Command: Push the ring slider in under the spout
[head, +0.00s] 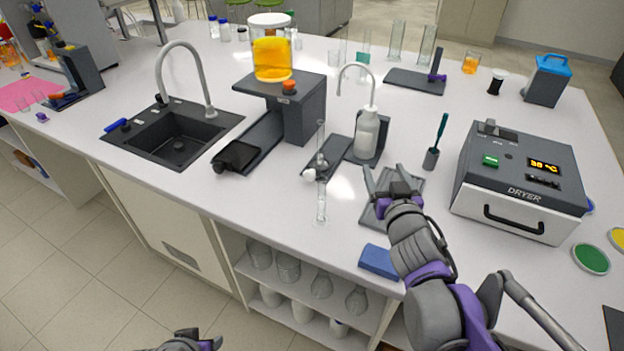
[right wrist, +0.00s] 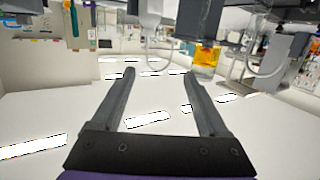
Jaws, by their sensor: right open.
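A small slider with a white knob (head: 309,175) sits at the front end of a dark rail (head: 335,152). A clear glass tube (head: 321,205) stands at it; the ring itself is too small to make out. At the rail's back, a white bottle (head: 366,132) with a curved spout (head: 349,70) stands against a dark upright. The slider is in front of and left of the bottle, apart from it. My right gripper (head: 385,177) is open and empty, right of the slider and apart from it. My left gripper (head: 188,344) barely shows at the bottom edge.
A stand (head: 305,105) carries a jar of orange liquid (head: 271,55), with a black tray (head: 237,156) in front. A grey mat (head: 376,216) lies by my right gripper, with a blue block (head: 379,262) nearer the edge. The dryer (head: 520,178) stands right.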

